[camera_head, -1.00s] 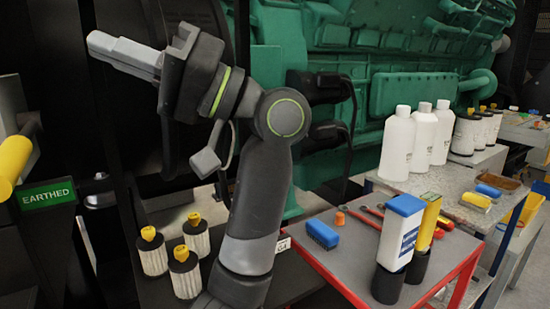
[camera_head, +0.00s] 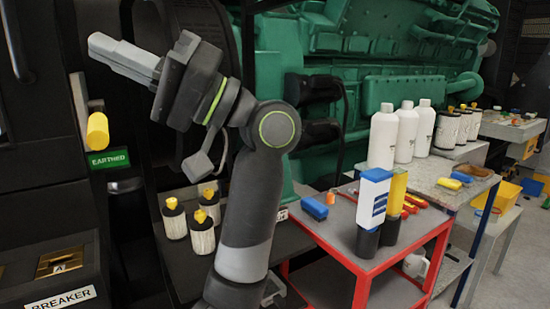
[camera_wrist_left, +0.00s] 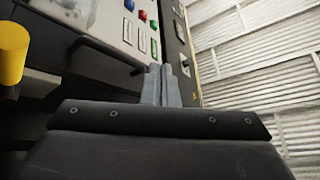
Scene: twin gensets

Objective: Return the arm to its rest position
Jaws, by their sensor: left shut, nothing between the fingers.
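My left gripper (camera_head: 124,58) is raised at the upper left of the head view, at the end of my bent grey arm. Its fingers are shut with nothing between them and point left. In the left wrist view the two grey fingers (camera_wrist_left: 161,86) lie side by side, in front of a pale panel with coloured buttons (camera_wrist_left: 143,17). The fingers touch nothing that I can see. My right gripper is not in view.
A yellow handle (camera_head: 97,131) and a green EARTHED sign (camera_head: 109,159) are left, below the gripper. White-and-yellow filters (camera_head: 202,235) stand behind the arm. A red-framed cart (camera_head: 345,238) holds a blue-and-white carton (camera_head: 373,200). White bottles (camera_head: 382,138) stand beyond.

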